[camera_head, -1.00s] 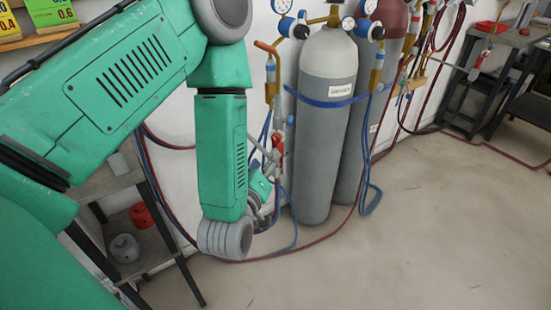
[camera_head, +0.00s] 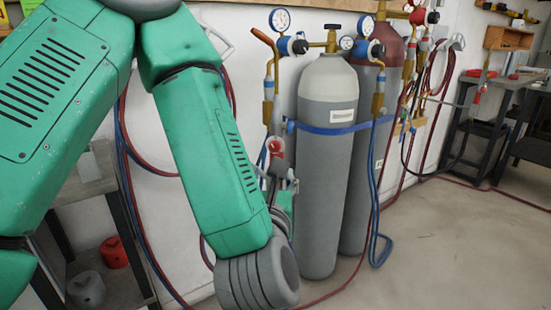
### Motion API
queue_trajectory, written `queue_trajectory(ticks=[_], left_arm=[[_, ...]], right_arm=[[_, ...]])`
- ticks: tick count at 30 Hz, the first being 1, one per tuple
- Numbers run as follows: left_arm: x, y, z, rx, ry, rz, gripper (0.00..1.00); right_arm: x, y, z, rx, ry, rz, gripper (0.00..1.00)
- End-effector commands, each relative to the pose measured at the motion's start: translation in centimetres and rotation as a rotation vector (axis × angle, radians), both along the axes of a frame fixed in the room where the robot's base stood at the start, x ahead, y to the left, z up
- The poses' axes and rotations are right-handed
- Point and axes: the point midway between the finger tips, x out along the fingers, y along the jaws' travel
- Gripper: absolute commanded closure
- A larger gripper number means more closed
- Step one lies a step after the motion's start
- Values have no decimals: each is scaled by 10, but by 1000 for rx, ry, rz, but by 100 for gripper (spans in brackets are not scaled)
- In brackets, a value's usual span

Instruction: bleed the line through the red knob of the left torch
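The left torch (camera_head: 268,88) hangs upright at the wall, just left of the grey cylinder, with its brass tip bent at the top. Its red knob (camera_head: 276,147) shows low on the torch, above my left gripper. My green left arm comes in from the left and bends down in front of the wall. My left gripper (camera_head: 280,170) is just below the red knob, partly hidden behind my own wrist. Its grey finger parts look close to the knob, but I cannot tell whether they touch it or are open. My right gripper is not in view.
A grey gas cylinder (camera_head: 328,185) with gauges and a blue strap stands right beside the gripper. A dark red cylinder (camera_head: 378,75) stands behind it. Hoses hang along the wall. A shelf with a red canister (camera_head: 114,252) is at left. Floor at right is clear.

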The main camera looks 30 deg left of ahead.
Motion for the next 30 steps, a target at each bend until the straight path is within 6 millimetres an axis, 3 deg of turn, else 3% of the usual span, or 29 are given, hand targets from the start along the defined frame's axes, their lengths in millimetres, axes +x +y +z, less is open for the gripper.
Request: queue_trajectory(ticks=[10, 16, 24, 30], left_arm=[[24, 17, -3, -6, -1, 7, 58], [49, 32, 2, -3, 3, 10, 58], [96, 57, 1, 4, -3, 3, 58], [114, 67, 0, 4, -1, 2, 58]], right_arm=[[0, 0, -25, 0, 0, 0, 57], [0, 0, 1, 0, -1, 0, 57], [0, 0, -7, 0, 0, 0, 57], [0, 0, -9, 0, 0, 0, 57]])
